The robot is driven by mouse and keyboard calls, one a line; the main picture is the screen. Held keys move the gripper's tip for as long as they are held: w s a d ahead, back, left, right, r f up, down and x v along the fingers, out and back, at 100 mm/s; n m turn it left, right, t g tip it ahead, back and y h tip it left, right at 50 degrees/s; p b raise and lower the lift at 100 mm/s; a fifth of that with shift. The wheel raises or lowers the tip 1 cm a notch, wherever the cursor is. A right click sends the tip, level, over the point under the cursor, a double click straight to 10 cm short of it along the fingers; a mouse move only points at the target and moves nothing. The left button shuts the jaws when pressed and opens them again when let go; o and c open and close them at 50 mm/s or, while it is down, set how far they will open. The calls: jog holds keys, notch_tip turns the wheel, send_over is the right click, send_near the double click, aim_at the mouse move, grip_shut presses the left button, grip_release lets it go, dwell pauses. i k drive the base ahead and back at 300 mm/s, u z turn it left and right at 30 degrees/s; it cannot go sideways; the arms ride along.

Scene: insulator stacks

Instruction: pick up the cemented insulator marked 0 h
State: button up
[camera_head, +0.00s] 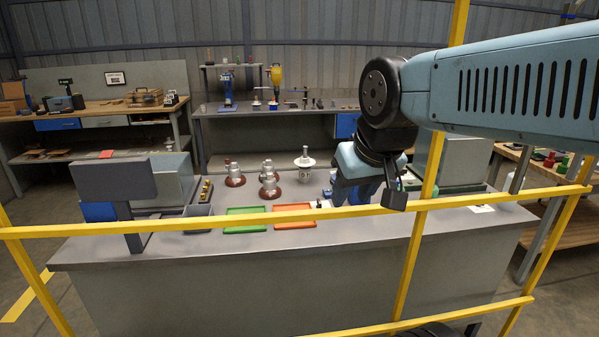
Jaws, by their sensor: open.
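Several insulators stand upright on the grey bench (190,246). Three have brown bases and pale metal tops: a left one (234,178), a back one (267,172) and a front one (269,188). A white insulator (304,161) with a wide disc stands to their right. A small dark mark shows below its disc, but I cannot read it, so I cannot tell which insulator is marked 0 h. My gripper (391,194) is open and hangs to the right of the insulators, apart from them. Its fingers are partly hidden by the wrist and the yellow rail.
A green tray (244,227) and an orange tray (294,224) lie in front of the insulators. A grey machine (165,180) stands left. Yellow rails (300,218) cross the view before the bench. Another bench (290,113) stands behind. The bench's front strip is clear.

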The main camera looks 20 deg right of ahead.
aim_at(304, 163)
jog(key=i, duration=0.85)
jog(key=u, duration=0.05)
